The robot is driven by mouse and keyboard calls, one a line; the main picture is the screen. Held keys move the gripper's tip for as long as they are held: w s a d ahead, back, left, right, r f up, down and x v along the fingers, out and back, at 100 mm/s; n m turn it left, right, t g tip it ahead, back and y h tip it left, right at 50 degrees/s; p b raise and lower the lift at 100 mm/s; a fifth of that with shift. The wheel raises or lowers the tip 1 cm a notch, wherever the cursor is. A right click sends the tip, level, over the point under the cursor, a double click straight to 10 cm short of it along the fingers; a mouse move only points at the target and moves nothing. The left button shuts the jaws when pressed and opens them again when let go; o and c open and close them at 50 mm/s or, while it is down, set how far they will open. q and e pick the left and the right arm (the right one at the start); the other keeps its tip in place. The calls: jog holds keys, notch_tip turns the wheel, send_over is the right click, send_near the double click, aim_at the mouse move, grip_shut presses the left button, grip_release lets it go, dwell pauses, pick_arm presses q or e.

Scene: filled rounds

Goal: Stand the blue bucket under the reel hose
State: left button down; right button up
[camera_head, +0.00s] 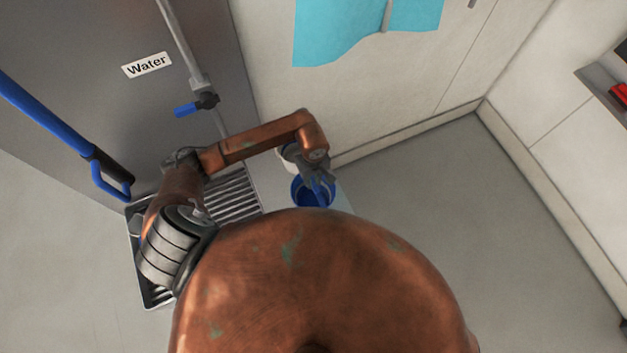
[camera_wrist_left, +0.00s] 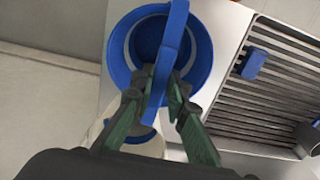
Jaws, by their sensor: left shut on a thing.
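The blue bucket (camera_head: 301,192) stands on a pale surface beside the drain grate; its open top also shows in the left wrist view (camera_wrist_left: 203,62). My left gripper (camera_head: 318,178) is above it, shut on its blue strap-like handle; the fingers (camera_wrist_left: 165,88) pinch the handle in the wrist view. The inside of the bucket looks empty. A thick blue hose (camera_head: 45,115), which looks like the reel hose, hangs down at the left with a dark fitting and a blue loop at its end. My right gripper is not in view.
A whitish container (camera_wrist_left: 150,148) sits close by the bucket. Floor at right is clear.

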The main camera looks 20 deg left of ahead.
pick_arm(q)
jog(key=c, duration=1.9)
grip_release()
